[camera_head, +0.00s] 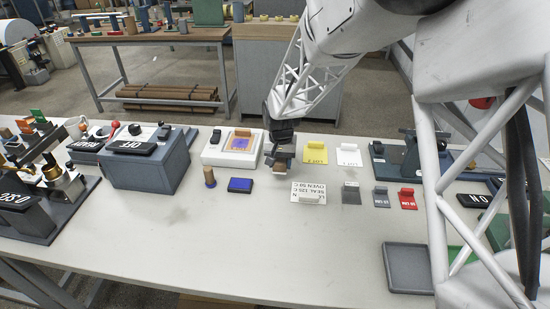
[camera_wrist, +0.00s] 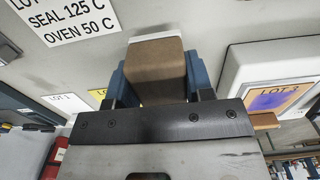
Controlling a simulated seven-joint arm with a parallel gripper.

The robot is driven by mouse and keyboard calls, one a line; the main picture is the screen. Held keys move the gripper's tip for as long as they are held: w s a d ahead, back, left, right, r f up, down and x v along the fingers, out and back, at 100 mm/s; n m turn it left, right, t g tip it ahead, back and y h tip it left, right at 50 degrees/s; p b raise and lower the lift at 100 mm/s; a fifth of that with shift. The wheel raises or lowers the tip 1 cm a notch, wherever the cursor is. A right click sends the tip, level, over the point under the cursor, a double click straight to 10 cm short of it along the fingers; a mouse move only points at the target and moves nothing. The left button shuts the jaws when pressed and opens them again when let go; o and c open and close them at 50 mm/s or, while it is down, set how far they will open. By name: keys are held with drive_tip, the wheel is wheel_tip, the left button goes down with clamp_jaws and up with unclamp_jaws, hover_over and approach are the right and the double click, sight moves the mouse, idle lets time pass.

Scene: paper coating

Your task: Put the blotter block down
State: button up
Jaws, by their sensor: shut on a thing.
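My gripper (camera_head: 280,160) is shut on the blotter block (camera_wrist: 156,68), a brown block with a pale layer at its far end. In the wrist view the block sits between the two blue-grey fingers. In the head view the gripper is over the table, just right of the white tray unit (camera_head: 217,150) with its orange-framed purple sheet. The block is small and partly hidden by the gripper there, and I cannot tell whether it touches the table.
A blue pad (camera_head: 240,185) and a wooden-topped roller or stamp (camera_head: 210,177) stand left of the gripper. A white sign (camera_head: 308,192) lies to its right. The front middle of the table (camera_head: 240,245) is clear.

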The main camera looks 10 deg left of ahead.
drive_tip(key=shift+w+a+f, duration=0.1)
drive_tip(key=shift+w+a, duration=0.3)
drive_tip(key=shift+w, duration=0.7)
drive_tip(key=shift+w+a+f, duration=0.15)
drive_tip(key=shift+w+a, duration=0.3)
drive_tip(key=shift+w, duration=0.7)
drive_tip(key=shift+w+a+f, duration=0.1)
drive_tip(key=shift+w+a, duration=0.3)
drive_tip(key=shift+w, duration=0.7)
drive_tip(key=shift+f, duration=1.75)
drive_tip(key=shift+f, duration=0.1)
drive_tip(key=o, duration=1)
drive_tip(key=shift+c, duration=0.2)
wheel_tip(320, 180, up, 12)
